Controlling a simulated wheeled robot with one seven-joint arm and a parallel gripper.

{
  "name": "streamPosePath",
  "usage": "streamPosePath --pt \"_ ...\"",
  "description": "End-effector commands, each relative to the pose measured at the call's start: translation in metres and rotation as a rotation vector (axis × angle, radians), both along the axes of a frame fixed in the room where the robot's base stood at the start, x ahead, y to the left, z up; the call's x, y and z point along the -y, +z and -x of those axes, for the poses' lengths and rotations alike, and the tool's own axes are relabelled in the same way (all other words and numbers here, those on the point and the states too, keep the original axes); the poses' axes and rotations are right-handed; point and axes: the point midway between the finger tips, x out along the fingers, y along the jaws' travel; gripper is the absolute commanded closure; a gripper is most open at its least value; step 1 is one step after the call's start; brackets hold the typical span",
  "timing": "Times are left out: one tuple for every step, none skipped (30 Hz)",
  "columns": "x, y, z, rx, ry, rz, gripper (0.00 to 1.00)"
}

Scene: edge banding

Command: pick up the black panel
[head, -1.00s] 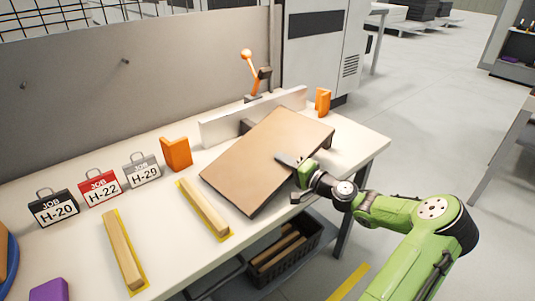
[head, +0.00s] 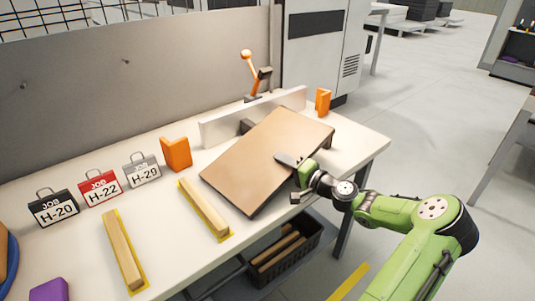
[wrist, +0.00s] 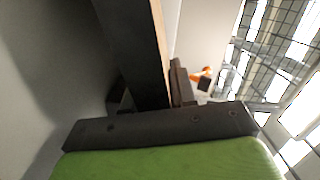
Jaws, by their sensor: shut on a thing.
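The panel (head: 255,160) has a brown top face and dark edges in the head view. It lies over the right part of the bench, in front of the pale upright fence. In the wrist view the panel (wrist: 135,45) shows a dark face and a thin tan edge. My gripper (head: 293,172) is at its right front edge, with one dark finger over the top face; the lower finger is mostly hidden. In the wrist view my gripper (wrist: 150,95) is shut with the panel between its fingers. I cannot tell whether the panel is clear of its supports.
A pale fence (head: 225,124) and an orange-handled clamp (head: 250,70) stand behind the panel. Orange blocks (head: 176,153) flank the fence. Wooden strips (head: 204,208) and job tags (head: 100,187) are to the left. A dark crate (head: 285,250) sits below. Open floor lies right.

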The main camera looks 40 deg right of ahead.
Motion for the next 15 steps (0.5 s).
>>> streamPosePath --pt "-0.001 0.003 0.000 0.009 0.002 0.001 1.00" --pt "-0.001 0.003 0.000 0.009 0.002 0.001 1.00" --pt "-0.001 0.003 0.000 0.009 0.002 0.001 1.00" --pt "0.000 0.003 0.000 0.009 0.002 0.001 1.00" --pt "0.000 0.003 0.000 0.009 0.002 0.001 1.00" --pt "0.000 0.004 0.000 0.009 0.002 0.001 1.00" --pt "0.000 0.005 0.000 0.010 0.001 0.002 1.00" --pt "0.000 0.007 0.000 0.009 0.000 0.002 1.00" --pt "0.000 0.011 0.000 0.009 0.000 0.003 1.00" --pt "0.000 0.016 0.000 0.009 0.000 0.004 1.00" --pt "0.000 0.021 -0.001 0.010 0.001 0.005 1.00" --pt "0.000 0.030 -0.001 0.010 0.001 0.006 1.00" --pt "-0.001 0.038 -0.001 0.011 0.001 0.007 1.00" --pt "0.000 0.045 -0.001 0.011 0.001 0.007 1.00" --pt "0.000 0.055 -0.001 0.011 0.001 0.008 1.00"
